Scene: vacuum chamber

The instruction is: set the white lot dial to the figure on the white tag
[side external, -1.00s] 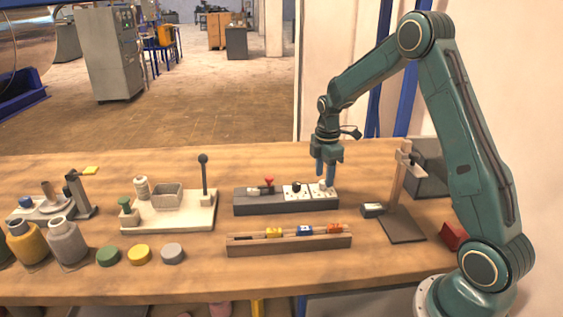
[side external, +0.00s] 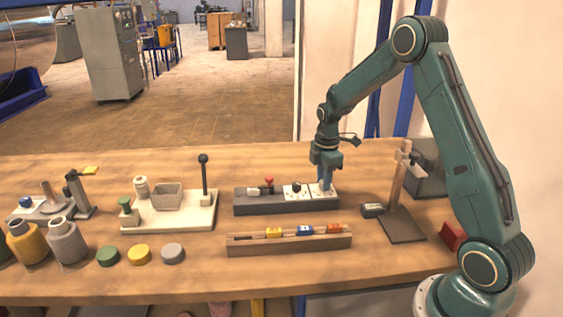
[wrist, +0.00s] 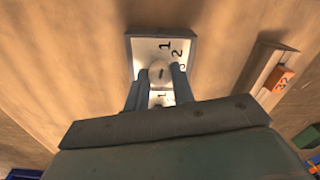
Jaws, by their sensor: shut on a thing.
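The white lot dial (wrist: 157,66) is a round white knob with a short dark mark. It sits on a white plate (wrist: 148,47) where the figures 1, 2 and 3 show; I cannot read its exact setting. My gripper (wrist: 159,73) has one finger on each side of the knob and is shut on it. In the side view my gripper (side external: 325,187) points down at the right end of the grey block (side external: 262,207), and its fingers largely hide the dial. I cannot make out a white tag with a legible figure.
A second white plate with a black knob (side external: 296,188) sits just left of the dial. A wooden rail (side external: 288,246) in front holds yellow, blue and orange tags. An upright post on a dark base (side external: 402,228) stands to the right. A lever (side external: 204,175) stands left.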

